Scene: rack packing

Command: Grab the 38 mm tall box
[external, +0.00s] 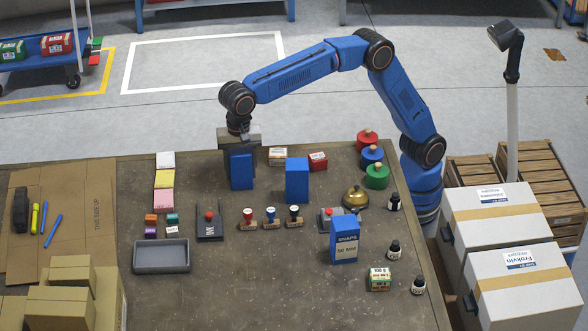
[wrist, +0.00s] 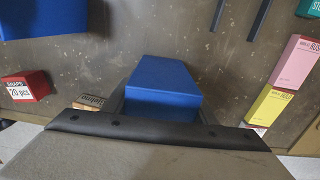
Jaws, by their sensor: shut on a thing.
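My gripper (external: 240,150) points down near the back left of the table and is shut on a plain blue box (external: 242,173). In the wrist view the same blue box (wrist: 160,88) sits between the dark fingers; no size label shows on it. I cannot tell whether it touches the table. A second blue box (external: 297,181) stands upright to its right, unlabelled from here. No 38 mm mark is readable.
A red snaps box (external: 318,162) and a tan labelled box (external: 278,157) lie behind the second blue box. White, yellow and pink boxes (external: 164,180) line up to the left. Stampers (external: 271,217), a bell (external: 355,198) and a grey tray (external: 161,257) stand nearer. The table's front middle is clear.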

